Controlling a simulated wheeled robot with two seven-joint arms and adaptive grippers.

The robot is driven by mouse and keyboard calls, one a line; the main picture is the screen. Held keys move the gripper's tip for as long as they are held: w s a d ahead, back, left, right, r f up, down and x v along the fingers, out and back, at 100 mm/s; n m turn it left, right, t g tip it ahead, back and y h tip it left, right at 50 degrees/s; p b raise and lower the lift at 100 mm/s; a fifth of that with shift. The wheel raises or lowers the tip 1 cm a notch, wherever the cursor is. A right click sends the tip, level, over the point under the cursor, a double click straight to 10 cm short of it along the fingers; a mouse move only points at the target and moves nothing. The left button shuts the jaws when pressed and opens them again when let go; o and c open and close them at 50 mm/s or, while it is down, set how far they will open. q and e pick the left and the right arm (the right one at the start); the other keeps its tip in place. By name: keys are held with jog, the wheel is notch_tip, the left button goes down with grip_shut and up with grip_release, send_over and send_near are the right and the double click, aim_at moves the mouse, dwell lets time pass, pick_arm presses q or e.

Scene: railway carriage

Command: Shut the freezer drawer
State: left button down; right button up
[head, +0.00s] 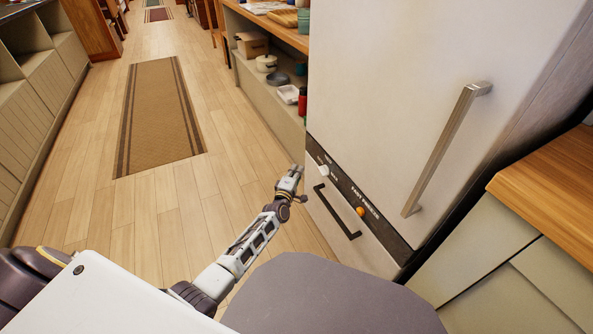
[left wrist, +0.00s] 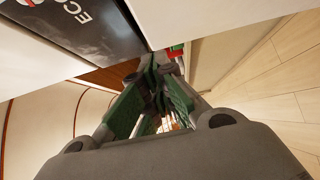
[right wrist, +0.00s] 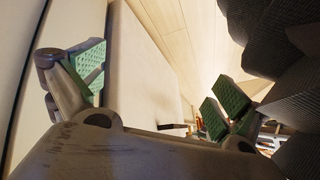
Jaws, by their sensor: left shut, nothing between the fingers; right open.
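The freezer drawer (head: 335,222) is the pale front low on the fridge, with a black bar handle (head: 337,212). It sits just below the dark control strip (head: 345,187). It looks about flush with the strip; I cannot tell whether a small gap is left. My left gripper (head: 291,180) is shut and empty, beside the drawer's left edge; I cannot tell whether it touches. In the left wrist view its green-padded fingers (left wrist: 160,80) are together near the strip. My right gripper (right wrist: 155,90) is open and empty; it is outside the head view.
The fridge door (head: 400,100) with its long metal handle (head: 445,150) is above the drawer. A shelf unit (head: 270,80) with pots stands beyond the fridge. A wooden-topped counter (head: 550,195) is at the right. The floor around the brown rug (head: 160,115) is clear.

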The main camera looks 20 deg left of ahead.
pick_arm(q)
jog(key=s+p, duration=0.3)
jog(key=s, duration=0.6)
jog(key=shift+s+d+p, duration=0.3)
jog(key=shift+s+d, duration=0.05)
jog(key=shift+s, duration=0.05)
pick_arm(e)
notch_tip(320, 180, up, 6)
jog(key=d+g+h, duration=0.1)
jog(key=shift+d+r+n, duration=0.25)
jog(key=shift+d+n, duration=0.05)
jog(key=shift+s, duration=0.1)
